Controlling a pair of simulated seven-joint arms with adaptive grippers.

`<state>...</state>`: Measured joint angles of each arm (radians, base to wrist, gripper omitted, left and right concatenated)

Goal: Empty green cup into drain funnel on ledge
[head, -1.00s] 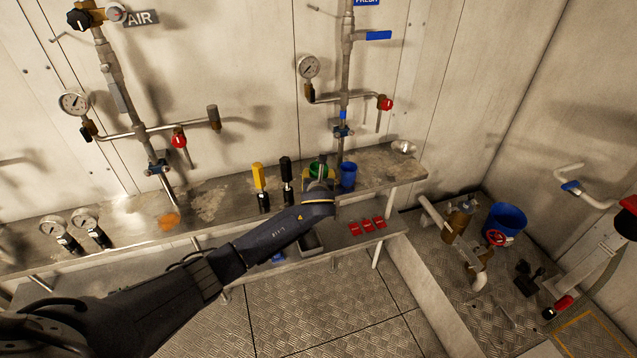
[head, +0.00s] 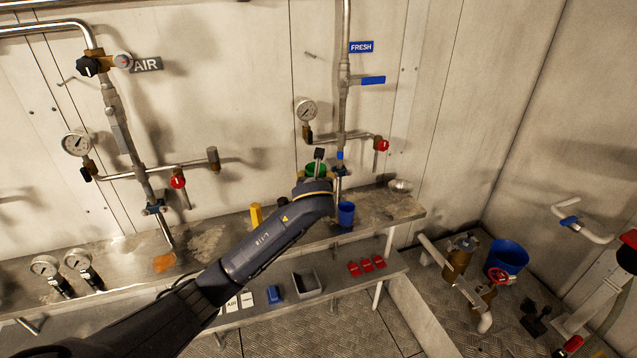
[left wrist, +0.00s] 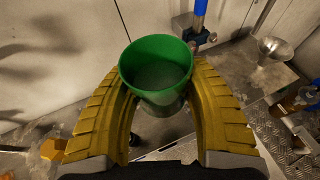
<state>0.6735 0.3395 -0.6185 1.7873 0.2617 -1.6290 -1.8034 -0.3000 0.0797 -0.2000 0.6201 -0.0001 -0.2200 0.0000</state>
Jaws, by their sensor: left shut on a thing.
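The green cup (head: 316,168) is held upright above the wall ledge (head: 375,208). My left gripper (head: 318,180) is shut around its sides. In the left wrist view the green cup (left wrist: 157,68) sits between the two yellow fingers of my left gripper (left wrist: 158,85), its mouth facing the camera; I cannot tell how full it is. The metal drain funnel (head: 400,185) stands at the right end of the ledge, to the right of the cup and apart from it. The funnel also shows in the left wrist view (left wrist: 274,48). My right gripper is not in view.
A blue cup (head: 346,214) stands on the ledge just right of my gripper. The FRESH pipe (head: 344,110) with its gauge (head: 306,110) and red-knobbed tap (head: 383,146) rises behind the cup. The ledge between blue cup and funnel looks clear.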

